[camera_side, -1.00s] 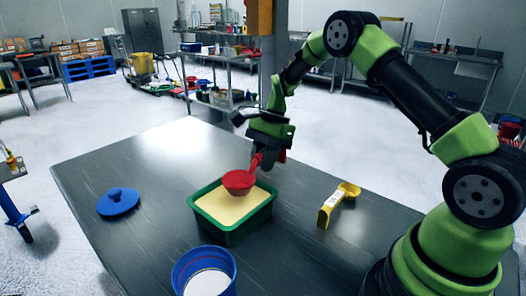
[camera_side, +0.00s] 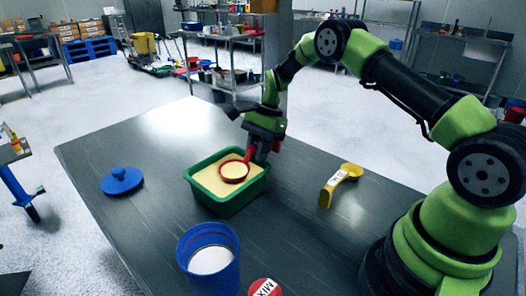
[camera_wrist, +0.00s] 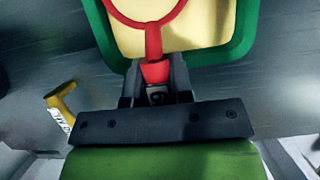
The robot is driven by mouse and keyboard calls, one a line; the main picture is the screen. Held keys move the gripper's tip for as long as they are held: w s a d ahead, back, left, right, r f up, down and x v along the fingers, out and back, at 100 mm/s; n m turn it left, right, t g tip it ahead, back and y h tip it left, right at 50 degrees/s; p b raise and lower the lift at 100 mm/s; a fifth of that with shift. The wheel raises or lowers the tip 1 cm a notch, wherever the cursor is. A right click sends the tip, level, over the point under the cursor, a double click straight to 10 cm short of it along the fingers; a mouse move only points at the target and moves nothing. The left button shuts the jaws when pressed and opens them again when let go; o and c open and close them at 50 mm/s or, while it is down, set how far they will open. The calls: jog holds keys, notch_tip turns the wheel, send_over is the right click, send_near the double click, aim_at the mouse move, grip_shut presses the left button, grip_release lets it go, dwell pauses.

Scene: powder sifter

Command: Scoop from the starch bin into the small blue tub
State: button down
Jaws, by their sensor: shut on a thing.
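The starch bin is a green tray (camera_side: 222,207) holding pale yellow powder (camera_side: 212,178) in the side view; its green rim also shows in the wrist view (camera_wrist: 245,30). My gripper (camera_side: 259,151) is shut on the handle of a red scoop (camera_side: 234,179), at the bin's far right edge. The scoop's bowl is in the bin, low at the powder, with powder colour inside its red rim. In the wrist view the handle (camera_wrist: 154,45) runs into my gripper (camera_wrist: 155,88). The blue tub (camera_side: 222,282) stands open in front of the bin, with a whitish inside.
A blue knobbed lid (camera_side: 122,181) lies to the left of the bin. A yellow scoop (camera_side: 338,186) with a label lies to the right. A red labelled item (camera_side: 265,287) shows at the bottom edge. The grey table (camera_side: 150,225) is clear between these.

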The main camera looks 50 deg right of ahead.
jog(key=shift+w+f, duration=0.2)
jog(key=shift+f, duration=0.2)
jog(key=shift+s, duration=1.2)
notch_tip(320, 180, up, 7)
jog(key=shift+w+r, duration=0.15)
jog(key=s+a+r+n+g+h, duration=0.2)
jog(key=s+n, duration=0.3)
jog(key=n, duration=0.4)
jog(key=s+a+r+n+g+h, duration=0.2)
jog(key=s+n, duration=0.4)
jog(key=n, duration=0.3)
jog(key=shift+a+r+h, duration=0.3)
jog(key=shift+a+r, duration=0.2)
jog(key=shift+a, duration=0.15)
